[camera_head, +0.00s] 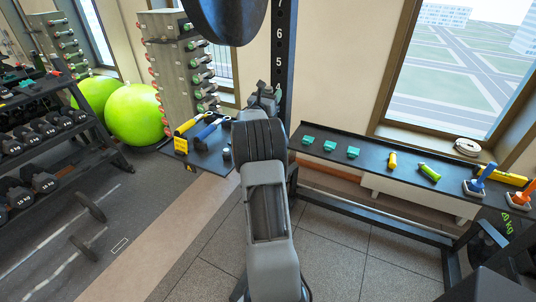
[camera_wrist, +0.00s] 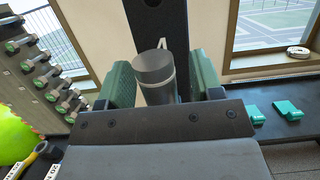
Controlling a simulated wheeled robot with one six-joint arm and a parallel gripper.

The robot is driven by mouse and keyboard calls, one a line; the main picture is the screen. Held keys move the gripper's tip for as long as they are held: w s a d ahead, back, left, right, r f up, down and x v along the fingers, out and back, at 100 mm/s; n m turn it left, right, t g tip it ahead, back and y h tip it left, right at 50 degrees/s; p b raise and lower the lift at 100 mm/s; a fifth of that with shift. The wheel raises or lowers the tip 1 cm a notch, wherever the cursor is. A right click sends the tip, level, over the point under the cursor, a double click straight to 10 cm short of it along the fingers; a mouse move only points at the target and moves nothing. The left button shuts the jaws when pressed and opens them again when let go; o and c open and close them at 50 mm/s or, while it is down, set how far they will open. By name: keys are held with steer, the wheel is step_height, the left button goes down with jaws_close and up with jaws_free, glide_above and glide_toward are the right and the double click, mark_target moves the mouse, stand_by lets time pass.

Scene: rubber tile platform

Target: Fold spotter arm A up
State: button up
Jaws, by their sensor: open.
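My gripper (camera_wrist: 162,82) is open in the wrist view, with one green-padded finger on each side. A dark grey cylinder (camera_wrist: 155,78) with a pale ring stands between the fingers. In the head view, my gripper (camera_head: 263,95) is at the far end of my arm, close to the numbered rack post (camera_head: 283,55). My arm hides most of what is there, and the spotter arm's full shape is not visible.
A small dark shelf (camera_head: 212,158) with hammer-like tools is left of my arm. A dumbbell tower (camera_head: 175,70), green balls (camera_head: 135,113) and a dumbbell rack (camera_head: 100,150) stand left. A dark rounded shape (camera_head: 228,18) hangs overhead.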

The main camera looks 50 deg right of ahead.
steer(key=b+v, duration=0.3)
steer(key=v, duration=0.3)
steer(key=shift+a+b, duration=0.3)
steer(key=shift+a, duration=0.05)
steer(key=shift+f, duration=0.1)
stand_by(0.4)
